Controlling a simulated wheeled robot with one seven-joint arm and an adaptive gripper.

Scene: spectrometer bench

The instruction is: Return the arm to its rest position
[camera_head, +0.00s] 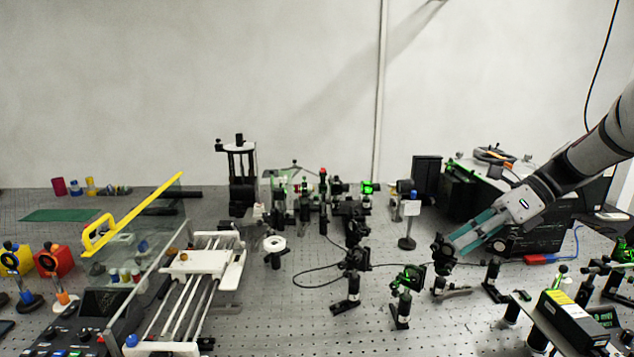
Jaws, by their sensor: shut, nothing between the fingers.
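My arm reaches in from the right edge of the head view. My gripper (455,246) is at its lower left end, with teal fingers lying close together, shut and empty. The fingertips show right beside a black optical mount (438,249) on the bench. I cannot tell whether they touch it or only overlap it in the picture.
The perforated bench (290,318) carries several post-mounted optics, such as a green-lit mount (408,282). A black box instrument (525,241) stands behind my gripper. A white rail stage (195,285) and a yellow-handled clear cover (135,215) are at left. The space above the optics is open.

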